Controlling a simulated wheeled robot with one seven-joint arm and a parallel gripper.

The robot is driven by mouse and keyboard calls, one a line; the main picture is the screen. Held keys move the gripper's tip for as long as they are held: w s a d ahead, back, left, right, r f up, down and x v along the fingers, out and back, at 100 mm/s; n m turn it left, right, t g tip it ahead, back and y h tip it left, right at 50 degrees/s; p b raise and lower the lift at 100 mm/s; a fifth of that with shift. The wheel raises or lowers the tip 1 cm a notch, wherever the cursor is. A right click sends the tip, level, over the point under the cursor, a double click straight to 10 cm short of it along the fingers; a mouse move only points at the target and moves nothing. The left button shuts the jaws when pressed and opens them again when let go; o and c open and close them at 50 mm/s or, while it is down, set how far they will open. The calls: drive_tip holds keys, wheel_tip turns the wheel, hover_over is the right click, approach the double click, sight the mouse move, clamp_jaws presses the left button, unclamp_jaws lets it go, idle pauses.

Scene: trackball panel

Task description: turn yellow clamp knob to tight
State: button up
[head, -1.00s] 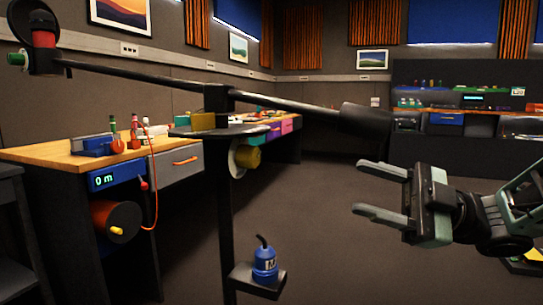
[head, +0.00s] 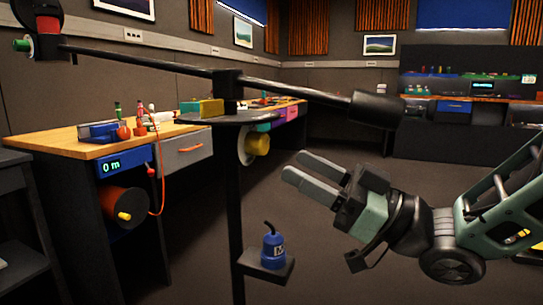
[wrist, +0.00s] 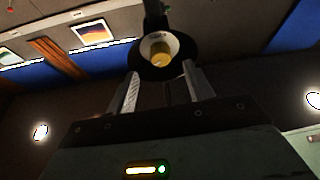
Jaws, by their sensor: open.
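The yellow clamp knob (head: 258,145) sits on the side of the dark stand, just under its round plate, with a pale disc (head: 244,148) behind it. My gripper (head: 295,168) is open and empty, to the right of the knob and a little lower in the head view, with its fingers pointing left towards it. In the wrist view the knob (wrist: 161,54) shows ahead, above and between the spread fingertips (wrist: 162,80), with the pale disc around it. The fingers appear apart from the knob. Any tight marking is too small to read.
A long dark bar (head: 165,66) crosses above the knob, with a thick black end (head: 377,109) above my gripper. A blue weight (head: 273,250) stands on a low shelf (head: 262,265) of the stand. A wooden bench (head: 75,143) is at left.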

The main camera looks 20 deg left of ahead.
sight(266, 150)
drive_tip(key=x, duration=0.6)
drive_tip(key=shift+a+b, duration=0.1)
drive_tip(key=shift+b, duration=0.2)
drive_tip(key=c, duration=1)
